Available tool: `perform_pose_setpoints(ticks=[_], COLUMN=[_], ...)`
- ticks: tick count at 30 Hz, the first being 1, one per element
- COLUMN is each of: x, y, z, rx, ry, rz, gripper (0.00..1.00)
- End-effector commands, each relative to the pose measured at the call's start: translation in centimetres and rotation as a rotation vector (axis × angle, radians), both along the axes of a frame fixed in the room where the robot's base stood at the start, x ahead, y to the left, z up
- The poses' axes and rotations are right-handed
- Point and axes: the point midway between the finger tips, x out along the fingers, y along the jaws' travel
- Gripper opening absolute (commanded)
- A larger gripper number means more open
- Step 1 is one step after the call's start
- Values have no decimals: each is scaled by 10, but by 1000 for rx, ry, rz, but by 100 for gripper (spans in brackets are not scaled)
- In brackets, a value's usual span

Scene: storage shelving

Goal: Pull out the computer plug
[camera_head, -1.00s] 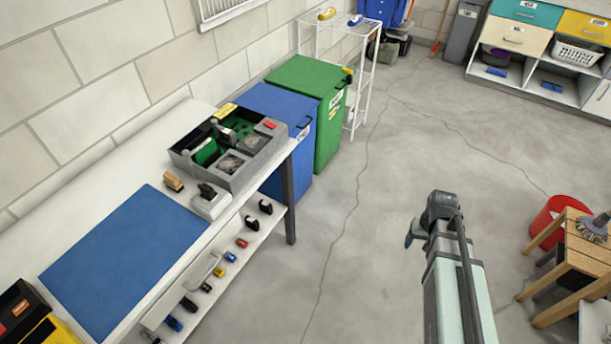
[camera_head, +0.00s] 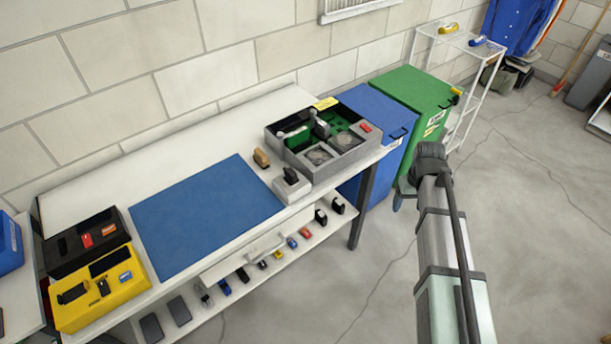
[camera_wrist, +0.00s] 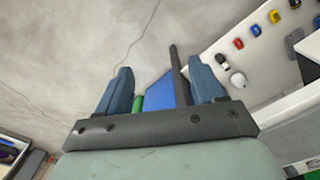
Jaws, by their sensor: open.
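An open grey computer-like case (camera_head: 330,165) with green boards inside stands at the right end of the white workbench (camera_head: 85,190). A small white block (camera_head: 283,193) with a black plug-like piece (camera_head: 290,176) in its top sits at its front left corner. I cannot tell for sure which piece is the computer plug. My gripper (camera_wrist: 160,70) is open and empty in the wrist view, its two blue-grey fingers apart. In the head view my arm reaches up right of the bench, over the floor, clear of the case; its fingers are mostly hidden.
A blue mat (camera_head: 205,215) covers the bench middle. Black (camera_head: 80,243) and yellow (camera_head: 75,310) boxes stand at its left end. Small parts lie on the lower shelf (camera_head: 240,295). A blue bin (camera_head: 380,110) and a green bin (camera_head: 415,90) stand beyond the bench. Floor at right is clear.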

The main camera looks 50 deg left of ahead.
Motion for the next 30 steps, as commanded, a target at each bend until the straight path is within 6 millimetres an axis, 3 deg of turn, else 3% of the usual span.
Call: perform_pose_setpoints(ticks=[1, 3, 11, 18, 24, 30], x=[-6, -16, -64, -119, -169, -206], y=[20, 42, 122, 189, 237, 266], z=[7, 15, 49, 82, 109, 128], rx=[2, 1, 0, 0, -1, -1], ry=[-1, -1, -1, 0, 1, 0], rz=[34, 76, 238, 387, 502, 579], gripper=[68, 68, 68, 68, 68, 68])
